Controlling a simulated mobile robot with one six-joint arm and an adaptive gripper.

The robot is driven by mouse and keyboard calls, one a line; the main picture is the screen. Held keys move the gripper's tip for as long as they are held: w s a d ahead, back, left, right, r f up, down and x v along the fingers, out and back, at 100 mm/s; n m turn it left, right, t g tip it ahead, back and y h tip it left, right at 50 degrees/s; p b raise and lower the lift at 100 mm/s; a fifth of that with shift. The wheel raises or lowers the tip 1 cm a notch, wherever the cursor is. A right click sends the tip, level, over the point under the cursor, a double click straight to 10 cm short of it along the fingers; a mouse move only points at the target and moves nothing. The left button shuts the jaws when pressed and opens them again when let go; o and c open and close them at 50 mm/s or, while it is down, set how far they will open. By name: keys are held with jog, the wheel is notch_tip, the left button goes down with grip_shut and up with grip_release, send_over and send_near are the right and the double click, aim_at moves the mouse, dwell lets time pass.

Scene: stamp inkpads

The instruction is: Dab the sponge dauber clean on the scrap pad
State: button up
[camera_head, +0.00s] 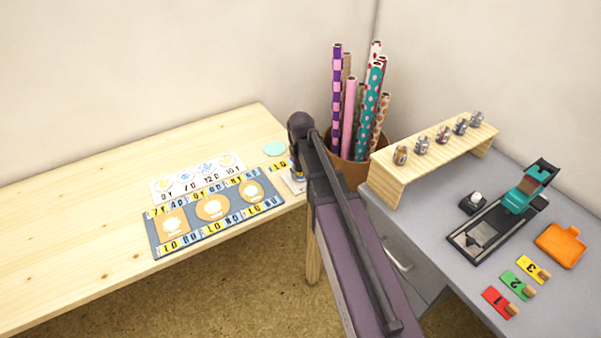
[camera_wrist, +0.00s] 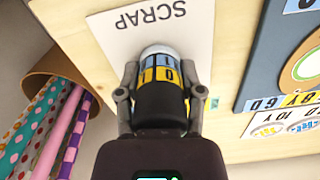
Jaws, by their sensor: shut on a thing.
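The scrap pad (camera_wrist: 150,25) is a white sheet marked SCRAP, lying on the wooden table near its edge in the wrist view. A corner of the scrap pad (camera_head: 289,184) shows beside my arm in the head view. My gripper (camera_wrist: 161,96) is shut on the sponge dauber (camera_wrist: 160,72), a short cylinder with a black lower part, a yellow and blue lettered band and a pale end. The dauber's pale end points at the pad and overlaps it in view. I cannot tell whether they touch. In the head view my arm mostly hides the gripper and dauber.
A blue-grey mat (camera_head: 163,247) with round and square pale pads lies left of the scrap pad, with a white card (camera_head: 160,188) behind it. A bin of paper rolls (camera_head: 345,165) stands close to the right. The table's left side is bare.

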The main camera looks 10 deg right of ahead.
jog(key=shift+r+p, duration=0.7)
jog(key=shift+p, duration=0.05)
dwell(0.7)
jog(key=shift+r+p, duration=2.15)
jog(key=shift+f, duration=0.1)
jog(key=shift+f+b, duration=2.15)
jog(key=shift+b, duration=0.1)
jog(key=shift+f+b, duration=0.6)
jog(key=shift+r+p, duration=0.7)
dwell(0.8)
